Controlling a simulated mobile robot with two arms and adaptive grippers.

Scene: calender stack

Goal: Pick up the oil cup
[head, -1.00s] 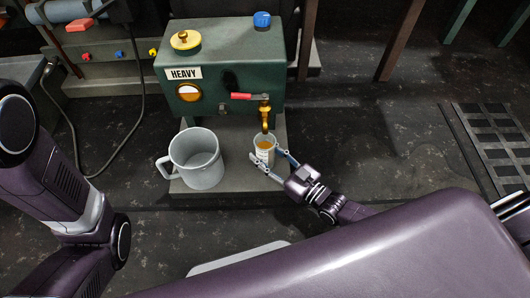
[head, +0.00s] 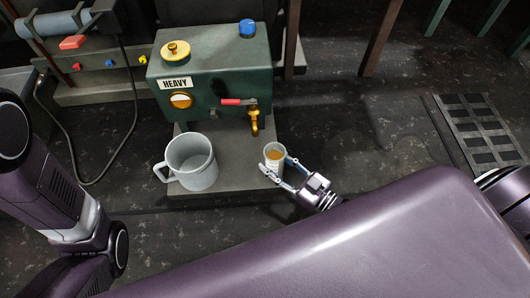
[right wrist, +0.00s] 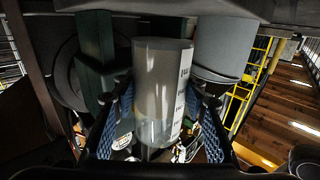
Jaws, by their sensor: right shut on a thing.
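The oil cup (head: 273,151) is a small pale cup with amber oil in it. It is upright, to the front right of the brass tap (head: 254,123) and no longer directly beneath the spout. My right gripper (head: 276,169) is shut on it, one finger on either side. In the right wrist view the cup (right wrist: 162,80) stands between the blue padded fingers (right wrist: 163,128), with dark markings on its side. I cannot tell whether its base is clear of the grey ledge (head: 232,176). My left arm shows at the left, but its gripper is out of view.
A grey jug (head: 191,164) with a handle stands on the ledge left of the cup. Behind is a green tank (head: 213,72) labelled HEAVY, with a red tap lever (head: 236,102). A dark floor grate (head: 482,130) lies at the right.

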